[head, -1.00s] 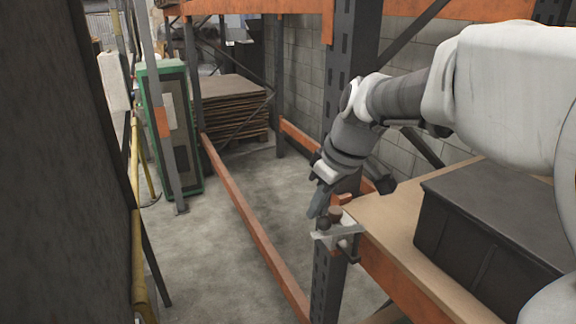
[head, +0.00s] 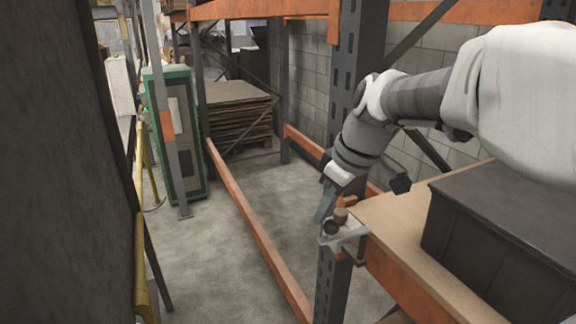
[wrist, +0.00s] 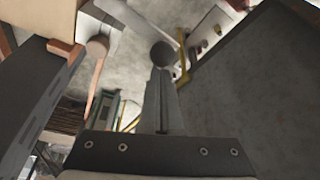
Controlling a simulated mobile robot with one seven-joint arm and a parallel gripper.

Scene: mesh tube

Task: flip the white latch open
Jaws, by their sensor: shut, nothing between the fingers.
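The white latch (head: 347,234), a pale bracket, sits at the front left corner of the wooden shelf by the dark post. A brown round knob (head: 340,215) and a darker knob (head: 329,227) show on it. In the wrist view a brown knob with a rod (wrist: 97,47) is at the upper left, and a dark round knob (wrist: 163,53) is just beyond my fingertips. My gripper (head: 322,217) points down just left of the latch. Its fingers (wrist: 161,74) are shut and empty. I cannot tell whether they touch the dark knob.
A dark crate (head: 480,235) stands on the wooden shelf (head: 392,222). The dark rack post (head: 355,75) rises behind my gripper. An orange beam (head: 250,220) runs low across the left, with bare floor around it. A dark panel fills the far left.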

